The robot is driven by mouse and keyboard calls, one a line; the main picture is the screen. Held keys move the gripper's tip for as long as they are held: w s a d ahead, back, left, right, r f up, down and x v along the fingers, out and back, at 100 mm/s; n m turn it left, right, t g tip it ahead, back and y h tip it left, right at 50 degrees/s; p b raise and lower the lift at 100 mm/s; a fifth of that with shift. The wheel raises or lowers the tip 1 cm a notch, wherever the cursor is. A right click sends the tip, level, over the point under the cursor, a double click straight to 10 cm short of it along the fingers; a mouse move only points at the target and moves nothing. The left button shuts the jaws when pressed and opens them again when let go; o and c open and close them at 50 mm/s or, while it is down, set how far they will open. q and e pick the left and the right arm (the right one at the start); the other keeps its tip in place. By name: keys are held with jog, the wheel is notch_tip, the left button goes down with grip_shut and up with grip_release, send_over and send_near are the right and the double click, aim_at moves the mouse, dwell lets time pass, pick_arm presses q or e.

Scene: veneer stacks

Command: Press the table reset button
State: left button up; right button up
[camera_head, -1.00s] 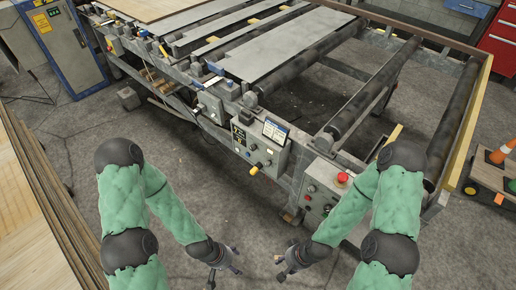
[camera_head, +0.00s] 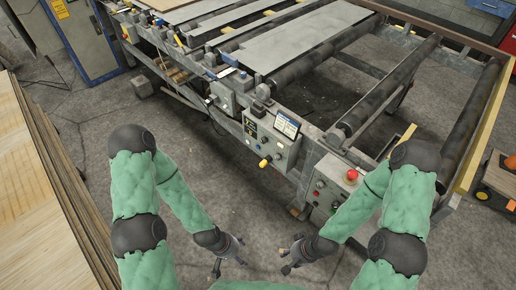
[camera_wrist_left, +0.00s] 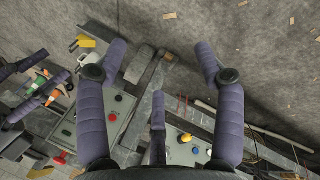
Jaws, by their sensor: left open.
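The roller table (camera_head: 333,138) has two control boxes on its near side. One box (camera_head: 271,141) carries a small screen and a yellow knob (camera_head: 264,162). The other box (camera_head: 325,191) has a red mushroom button (camera_head: 352,174) on top and small buttons on its front. I cannot read which button is the table reset. My left gripper (camera_head: 231,262) is open and empty, in front of and below the boxes, touching nothing. Its spread fingers also show in the left wrist view (camera_wrist_left: 158,62). My right gripper (camera_head: 284,259) is open and empty just right of it.
Stacked wood sheets (camera_head: 30,180) stand at the left. A blue-grey cabinet (camera_head: 82,40) stands at the back left. A cart with orange items (camera_head: 494,178) is at the right edge. The concrete floor between my arms and the table is clear.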

pick_arm(q)
grip_shut()
dwell(0.3)
dwell(1.2)
